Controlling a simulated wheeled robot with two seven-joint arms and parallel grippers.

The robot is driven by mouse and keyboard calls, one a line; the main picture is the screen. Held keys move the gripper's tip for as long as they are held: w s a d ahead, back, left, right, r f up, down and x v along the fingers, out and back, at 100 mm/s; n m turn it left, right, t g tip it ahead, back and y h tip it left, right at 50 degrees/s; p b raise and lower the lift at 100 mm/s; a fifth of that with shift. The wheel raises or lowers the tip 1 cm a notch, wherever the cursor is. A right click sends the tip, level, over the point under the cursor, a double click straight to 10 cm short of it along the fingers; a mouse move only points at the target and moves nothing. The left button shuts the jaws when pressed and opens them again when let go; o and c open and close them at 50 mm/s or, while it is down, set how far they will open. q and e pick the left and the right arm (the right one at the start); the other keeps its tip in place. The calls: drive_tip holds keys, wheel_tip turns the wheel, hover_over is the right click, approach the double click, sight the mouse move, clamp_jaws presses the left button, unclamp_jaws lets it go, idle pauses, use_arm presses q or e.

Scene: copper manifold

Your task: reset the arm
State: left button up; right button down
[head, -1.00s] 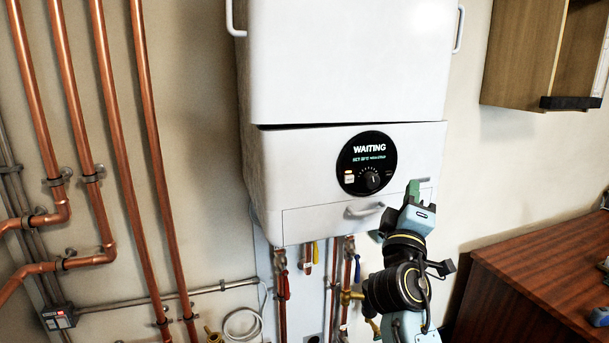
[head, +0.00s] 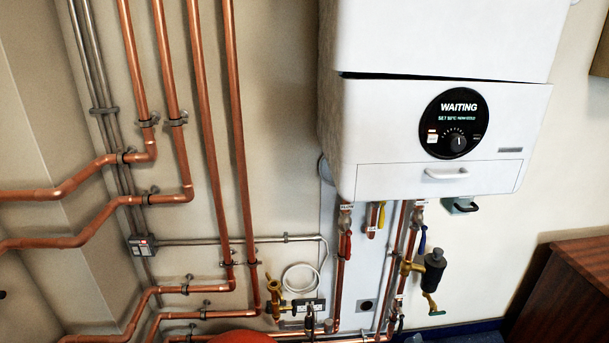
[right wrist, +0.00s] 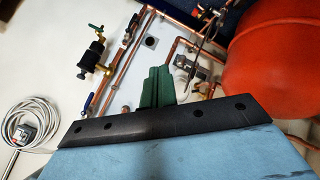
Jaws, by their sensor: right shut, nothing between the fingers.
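My right gripper (right wrist: 157,86) shows in the right wrist view as green fingers beyond a dark bar on a pale blue body. The fingers are shut with nothing between them. Copper pipes and valves lie beyond it; I cannot tell the distance. No gripper or arm shows in the head view. My left gripper is in neither current view.
A white boiler (head: 420,130), its display reading WAITING, hangs on the wall above valves and a black filter (head: 434,270). A red vessel (right wrist: 278,55) is right of the fingers. Copper pipes (head: 205,130) run down the wall; a wooden cabinet (head: 565,300) stands lower right.

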drive_tip(key=s+f+m+g, duration=0.1)
drive_tip(key=s+f, duration=0.5)
drive_tip(key=s, duration=0.6)
drive_tip(key=s+f+m+g+b, duration=0.1)
drive_tip(key=s+f+g, duration=0.3)
drive_tip(key=s, duration=0.9)
drive_tip(key=s+d+f+m+g+y, duration=0.1)
drive_tip(key=s+f+m+g, duration=0.2)
drive_tip(key=s+f, duration=0.6)
drive_tip(key=s, duration=0.4)
drive_tip(key=shift+s+f, duration=0.25)
